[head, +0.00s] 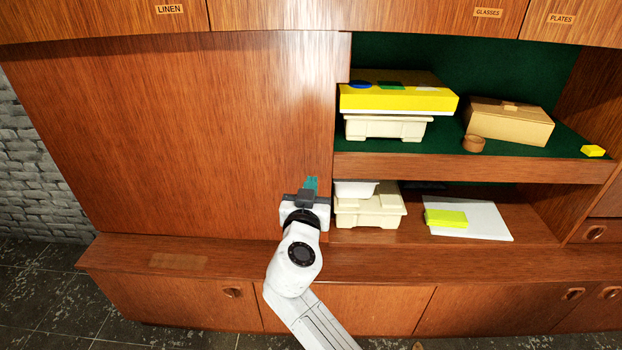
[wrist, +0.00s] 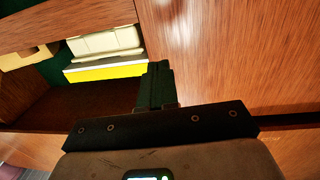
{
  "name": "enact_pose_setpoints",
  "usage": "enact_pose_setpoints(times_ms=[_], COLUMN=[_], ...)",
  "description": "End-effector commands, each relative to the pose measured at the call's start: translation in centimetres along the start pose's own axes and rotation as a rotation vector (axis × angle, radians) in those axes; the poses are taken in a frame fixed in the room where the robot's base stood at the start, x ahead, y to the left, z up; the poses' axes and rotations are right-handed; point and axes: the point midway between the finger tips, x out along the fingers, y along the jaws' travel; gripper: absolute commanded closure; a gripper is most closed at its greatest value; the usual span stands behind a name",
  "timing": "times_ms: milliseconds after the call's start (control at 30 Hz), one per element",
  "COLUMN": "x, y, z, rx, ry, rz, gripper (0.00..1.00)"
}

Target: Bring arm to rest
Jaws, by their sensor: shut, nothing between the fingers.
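My gripper (head: 311,184) is in front of the wall unit, near the left edge of the open shelves in the head view. Its teal fingers are shut with nothing between them. In the wrist view the shut fingers (wrist: 156,82) point toward the wooden panel and the shelf opening beside it. My white arm reaches up from the bottom of the head view.
A cream box (head: 372,210) stands on the lower shelf just right of my gripper. A yellow-green block (head: 445,218) lies on a white sheet (head: 487,222). Above are a yellow box (head: 398,100), a cardboard box (head: 508,122) and a brown cup (head: 473,143). The large wooden panel (head: 170,130) left is bare.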

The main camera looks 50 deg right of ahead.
Motion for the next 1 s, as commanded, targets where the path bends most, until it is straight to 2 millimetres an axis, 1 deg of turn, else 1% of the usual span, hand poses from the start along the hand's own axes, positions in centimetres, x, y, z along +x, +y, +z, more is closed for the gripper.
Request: enact_pose_setpoints(times_ms=[100,367,467,567,667,700,767,800,867,900,967,1000], x=[-0.5,-0.6,-1.2,-2.8,-5.8,-7.4,-10.0,-11.9,-14.9,-17.0,-19.9,-21.7], y=[0.1,0.1,1.0,3.0,5.7,6.7,8.0,8.9,10.0,10.8,11.7,12.3], z=[0.0,0.0,1.0,3.7,7.7,9.4,11.7,13.0,14.7,15.5,16.5,16.9], rx=[-0.001,0.000,-0.014,-0.056,-0.140,-0.183,-0.253,-0.302,-0.381,-0.432,-0.507,-0.552], ry=[0.000,0.000,-0.062,-0.210,-0.436,-0.535,-0.680,-0.774,-0.908,-0.988,-1.094,-1.152], rz=[0.000,0.000,0.010,0.022,0.002,-0.022,-0.076,-0.123,-0.210,-0.275,-0.382,-0.451], gripper=[1.00,1.00,1.00,1.00,1.00,1.00,1.00,1.00,1.00,1.00,1.00,1.00])
